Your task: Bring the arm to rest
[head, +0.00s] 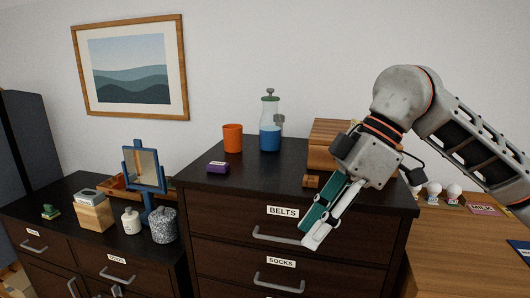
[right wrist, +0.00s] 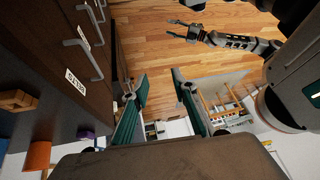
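My right arm comes in from the right in the head view, bent at the elbow. Its gripper (head: 325,215) points down and left in front of the right end of the tall dark dresser (head: 240,184). In the right wrist view its two teal-padded fingers (right wrist: 160,108) stand apart with nothing between them, so it is open. My left gripper is outside the head view. It shows in the right wrist view (right wrist: 170,29) over the wooden floor, with its fingers apart and nothing seen between them.
The dresser top holds an orange cup (head: 233,138), a blue-filled bottle (head: 270,138), a purple box (head: 217,168), a wooden box (head: 325,140) and a small wooden block (head: 311,181). Drawer handles (head: 279,283) stick out in front. A wooden desk (head: 450,240) stands at right.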

